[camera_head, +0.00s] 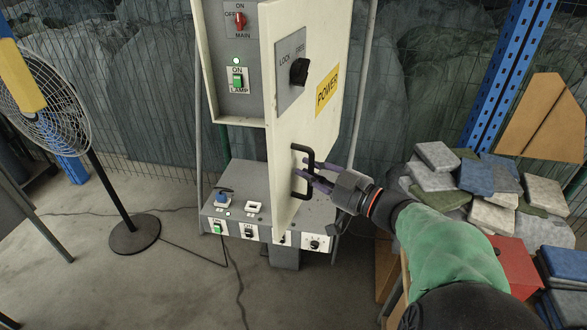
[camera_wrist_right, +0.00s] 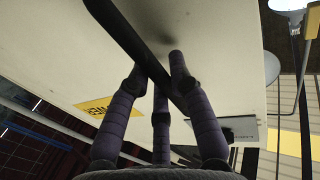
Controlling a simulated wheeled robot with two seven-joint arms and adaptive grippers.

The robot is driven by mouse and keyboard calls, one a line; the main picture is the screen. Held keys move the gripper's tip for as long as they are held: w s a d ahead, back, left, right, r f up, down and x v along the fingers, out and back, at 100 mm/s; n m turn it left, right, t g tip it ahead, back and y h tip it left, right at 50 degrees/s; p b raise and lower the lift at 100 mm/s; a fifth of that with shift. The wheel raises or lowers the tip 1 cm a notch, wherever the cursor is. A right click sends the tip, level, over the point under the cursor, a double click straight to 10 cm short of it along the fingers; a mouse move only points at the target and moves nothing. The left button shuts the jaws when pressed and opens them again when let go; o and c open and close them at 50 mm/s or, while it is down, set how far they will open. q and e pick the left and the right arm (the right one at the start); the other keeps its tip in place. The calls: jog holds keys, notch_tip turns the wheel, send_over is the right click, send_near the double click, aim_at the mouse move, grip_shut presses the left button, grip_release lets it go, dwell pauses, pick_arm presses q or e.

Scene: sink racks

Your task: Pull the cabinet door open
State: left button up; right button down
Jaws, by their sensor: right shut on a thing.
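The white cabinet door (camera_head: 318,55) stands swung out at an angle from the cabinet (camera_head: 202,45), with its outer face turned to the right. It carries a yellow POWER label (camera_head: 327,90) and a black lock knob (camera_head: 299,71). The black handle (camera_head: 299,172) sits low near the door's free edge. My right gripper (camera_head: 312,175) is shut on the handle. In the right wrist view its purple fingers (camera_wrist_right: 155,85) are around the dark handle bar (camera_wrist_right: 130,35), close to the door's face. My left gripper is not in view.
A grey control box (camera_head: 240,192) with switches stands below the door. A fan (camera_head: 45,95) on a round base is at the left. Stacked stone-like blocks (camera_head: 470,185) and a red box (camera_head: 512,262) are at the right. The floor in front is clear except for cables.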

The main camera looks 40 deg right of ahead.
jog(key=s+d, duration=0.4)
jog(key=s, duration=0.2)
jog(key=shift+s+p, duration=0.25)
jog(key=shift+p, duration=0.1)
jog(key=shift+d, duration=0.1)
jog(key=c, duration=1.1)
grip_release()
jog(key=shift+s, duration=0.1)
jog(key=s, duration=0.7)
jog(key=shift+s+d, duration=0.2)
jog(key=shift+d, duration=0.2)
